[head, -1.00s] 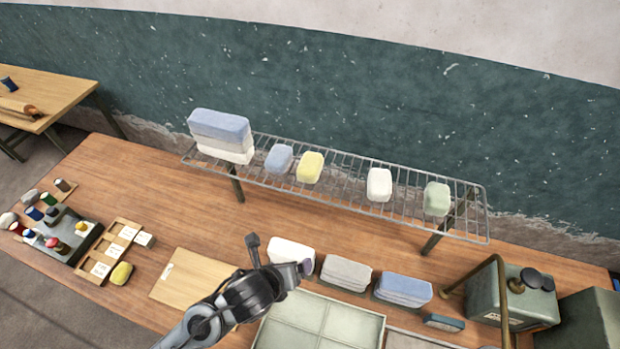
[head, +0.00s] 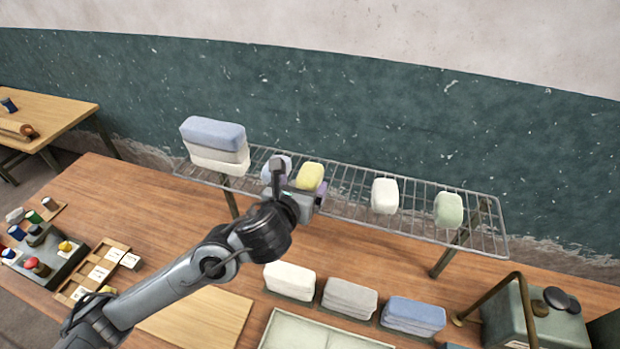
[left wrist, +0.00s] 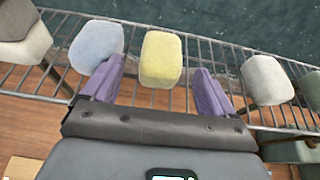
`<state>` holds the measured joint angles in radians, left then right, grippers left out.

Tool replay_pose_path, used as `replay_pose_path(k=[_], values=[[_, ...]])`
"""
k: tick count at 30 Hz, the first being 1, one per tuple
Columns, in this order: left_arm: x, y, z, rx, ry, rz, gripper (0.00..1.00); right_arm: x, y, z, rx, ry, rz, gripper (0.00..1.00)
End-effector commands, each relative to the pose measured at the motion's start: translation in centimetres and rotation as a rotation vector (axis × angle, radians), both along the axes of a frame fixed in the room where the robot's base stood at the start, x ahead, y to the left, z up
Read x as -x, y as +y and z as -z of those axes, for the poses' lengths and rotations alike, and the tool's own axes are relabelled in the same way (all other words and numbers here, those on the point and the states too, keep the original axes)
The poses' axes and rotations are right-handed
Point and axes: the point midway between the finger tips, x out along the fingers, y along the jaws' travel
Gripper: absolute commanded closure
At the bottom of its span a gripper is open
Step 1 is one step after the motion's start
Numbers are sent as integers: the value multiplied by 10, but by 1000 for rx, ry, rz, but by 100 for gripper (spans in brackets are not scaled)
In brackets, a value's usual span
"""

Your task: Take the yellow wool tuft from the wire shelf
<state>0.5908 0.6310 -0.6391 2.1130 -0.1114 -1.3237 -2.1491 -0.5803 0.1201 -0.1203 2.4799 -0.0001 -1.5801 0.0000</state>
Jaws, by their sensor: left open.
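The yellow wool tuft (head: 311,176) sits on the wire shelf (head: 350,208), between a blue tuft (head: 270,166) on its left and a white tuft (head: 384,196) on its right. My left gripper (head: 298,183) is open in front of the yellow tuft. In the left wrist view the purple fingers (left wrist: 155,90) stand apart, with the yellow tuft (left wrist: 161,60) ahead of them and between their lines. The left finger overlaps the blue tuft (left wrist: 96,46) in that view; I cannot tell whether they touch. My right gripper is not in view.
A stack of blue and white blocks (head: 213,145) stands on the shelf's left end, and a green tuft (head: 448,210) toward its right.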

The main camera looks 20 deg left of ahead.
Motion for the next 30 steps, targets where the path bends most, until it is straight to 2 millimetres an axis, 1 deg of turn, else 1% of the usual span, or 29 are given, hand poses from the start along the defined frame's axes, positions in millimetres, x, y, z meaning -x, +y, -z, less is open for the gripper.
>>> replay_pose_path(k=[3, 8, 11, 15, 19, 23, 29, 30], values=[[-9, 0, 3, 1, -1, 0, 13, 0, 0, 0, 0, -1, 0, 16], [-16, 0, 5, 1, 0, 0, 13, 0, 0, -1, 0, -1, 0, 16], [-25, 0, 9, 2, 1, -1, 13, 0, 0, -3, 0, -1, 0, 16], [-43, 1, 15, 3, 2, -2, 13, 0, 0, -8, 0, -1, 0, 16], [-55, 1, 20, 2, 1, -1, 13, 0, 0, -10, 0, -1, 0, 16], [-60, 2, 23, 1, 0, -1, 13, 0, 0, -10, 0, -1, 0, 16], [-60, 2, 23, 1, 0, 0, 13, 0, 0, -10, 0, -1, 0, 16], [-60, 2, 23, 1, 0, 0, 19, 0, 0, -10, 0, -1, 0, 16]])
